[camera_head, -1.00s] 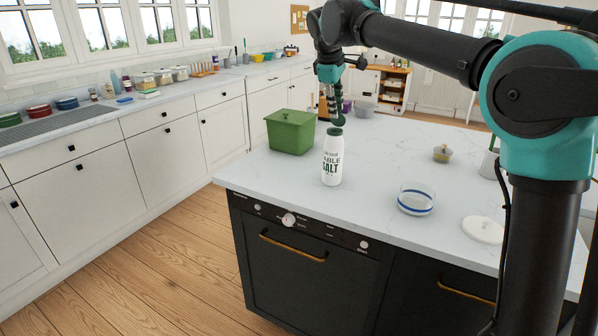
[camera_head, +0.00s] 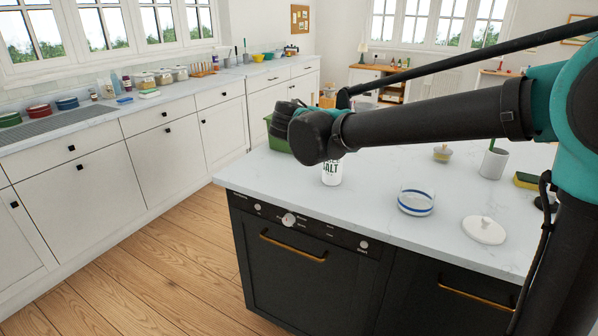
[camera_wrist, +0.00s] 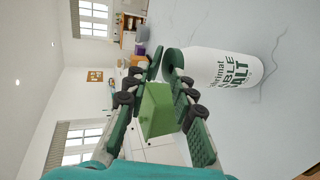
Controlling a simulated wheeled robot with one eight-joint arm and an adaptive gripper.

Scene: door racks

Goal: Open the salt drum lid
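The salt drum (camera_head: 331,173) is a white bottle with green lettering, standing upright on the island counter. In the head view my arm covers its top and lid. Nothing is held between the fingers. In the head view my gripper is hidden behind my arm.
A small lidded pot (camera_head: 442,153) is farther back. The counter (camera_head: 370,215) before the drum is clear.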

